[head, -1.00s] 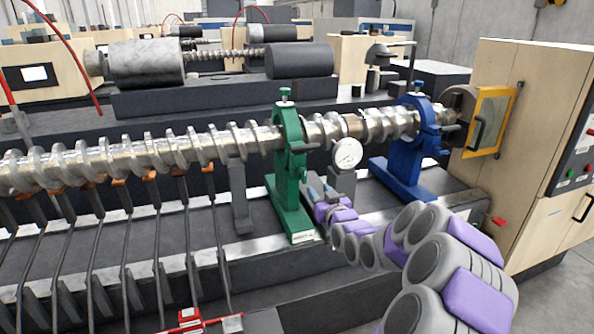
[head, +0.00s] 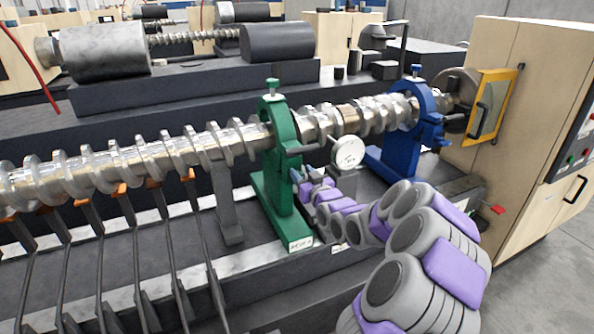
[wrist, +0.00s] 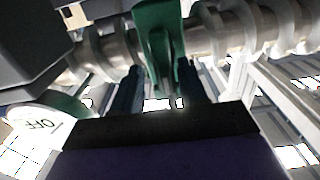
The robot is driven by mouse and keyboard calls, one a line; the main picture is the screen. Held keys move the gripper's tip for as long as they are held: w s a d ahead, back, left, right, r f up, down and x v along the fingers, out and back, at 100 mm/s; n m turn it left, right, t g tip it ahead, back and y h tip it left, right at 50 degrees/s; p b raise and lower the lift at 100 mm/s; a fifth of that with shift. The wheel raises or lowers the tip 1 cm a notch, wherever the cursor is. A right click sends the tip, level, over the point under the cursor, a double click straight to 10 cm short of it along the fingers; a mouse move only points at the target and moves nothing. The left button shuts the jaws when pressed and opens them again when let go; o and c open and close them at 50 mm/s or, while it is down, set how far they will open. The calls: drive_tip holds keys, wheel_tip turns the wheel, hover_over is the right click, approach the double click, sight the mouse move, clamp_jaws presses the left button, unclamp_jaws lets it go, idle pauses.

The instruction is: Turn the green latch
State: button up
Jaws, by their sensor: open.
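The green stand (head: 282,150) clamps around the ribbed metal screw shaft. A dark handle (head: 308,149) sticks out to the right from its ring; I take this as the green latch. My gripper (head: 298,176) is just below this handle, beside the stand's upright, small and partly hidden by my arm. In the wrist view my gripper (wrist: 160,88) is open, its two dark fingers apart and pointing up at the green stand (wrist: 155,30). A green part hangs down between the finger directions. I cannot tell whether the fingers touch it.
A white dial gauge (head: 348,152) is close to the right of the handle. A blue stand (head: 415,120) holds the shaft further right, before a beige cabinet (head: 535,80) with a yellow-framed guard (head: 490,105). The ribbed shaft (head: 110,160) runs left above several dark rods.

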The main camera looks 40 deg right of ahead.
drive_tip(key=shift+a+r, duration=0.1)
drive_tip(key=shift+a, duration=0.45)
drive_tip(key=shift+c, duration=0.6)
drive_tip(key=shift+d, duration=0.2)
clamp_jaws()
